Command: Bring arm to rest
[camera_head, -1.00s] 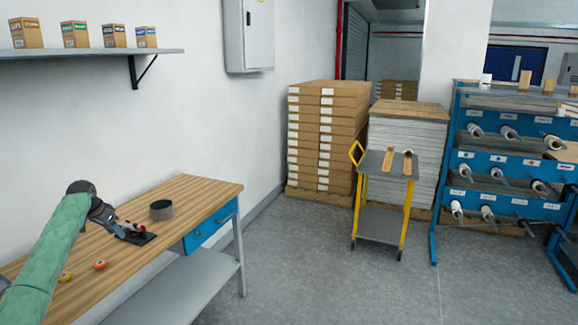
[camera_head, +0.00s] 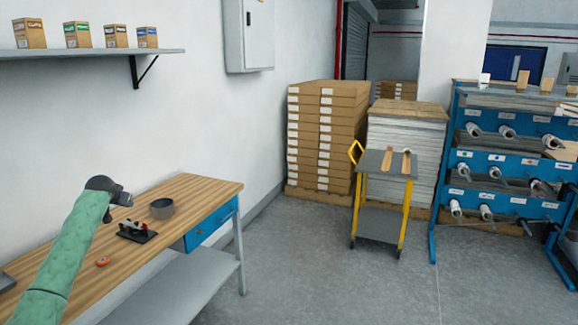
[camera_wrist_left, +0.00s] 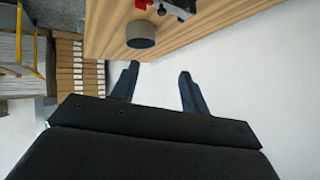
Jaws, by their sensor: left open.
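My left arm, in a green sleeve, comes in from the left in the head view. Its gripper (camera_head: 124,199) is above the wooden workbench (camera_head: 190,190), apart from everything on it. In the left wrist view my left gripper (camera_wrist_left: 156,88) has its two fingers spread with nothing between them. A grey tape roll (camera_head: 162,208) stands on the bench to the right of the gripper; it also shows in the left wrist view (camera_wrist_left: 141,35). A red and black tool on a dark plate (camera_head: 137,231) sits just below the gripper. My right gripper is out of view.
A small orange disc (camera_head: 102,262) lies on the bench. A shelf (camera_head: 90,54) with several small boxes is on the wall above. A yellow-framed cart (camera_head: 384,200), stacked cartons (camera_head: 325,140) and a blue roll rack (camera_head: 500,160) stand to the right. The floor between is clear.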

